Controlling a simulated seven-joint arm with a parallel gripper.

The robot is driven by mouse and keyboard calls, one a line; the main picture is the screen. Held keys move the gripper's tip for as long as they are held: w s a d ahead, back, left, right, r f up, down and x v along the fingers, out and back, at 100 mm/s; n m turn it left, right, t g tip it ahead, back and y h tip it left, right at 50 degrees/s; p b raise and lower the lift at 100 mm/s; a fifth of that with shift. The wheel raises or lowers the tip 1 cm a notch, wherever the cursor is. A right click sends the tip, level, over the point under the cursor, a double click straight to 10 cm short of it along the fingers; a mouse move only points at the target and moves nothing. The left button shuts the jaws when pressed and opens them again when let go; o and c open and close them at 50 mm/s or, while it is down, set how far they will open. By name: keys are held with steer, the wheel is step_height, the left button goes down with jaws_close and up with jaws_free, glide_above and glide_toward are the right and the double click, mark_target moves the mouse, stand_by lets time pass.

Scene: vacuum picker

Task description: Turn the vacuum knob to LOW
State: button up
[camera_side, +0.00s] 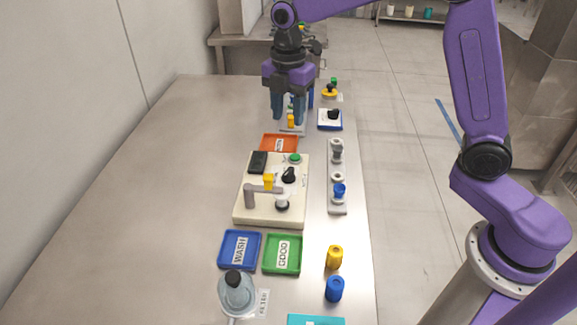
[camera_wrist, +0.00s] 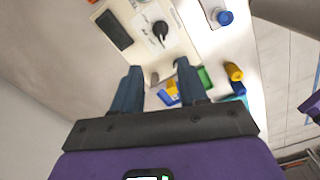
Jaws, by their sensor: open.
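The vacuum knob looks to be the black pointer knob (camera_side: 289,175) on the cream control box (camera_side: 248,214) in the middle of the table. It also shows in the wrist view (camera_wrist: 160,30), on a white dial whose marks are too small to read. My gripper (camera_side: 288,112) is open, with its two blue fingers pointing down over the table beyond the box. It is apart from the knob. In the wrist view my fingertips (camera_wrist: 159,69) are spread, with nothing between them touching, and the knob appears above the gap.
A grey rack (camera_side: 337,207) stands right.

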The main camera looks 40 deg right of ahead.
mark_target(289, 170)
step_height(289, 170, down, 16)
steer(key=shift+f, duration=0.1)
stand_by(0.4)
steer(key=shift+c, duration=0.3)
jaws_close()
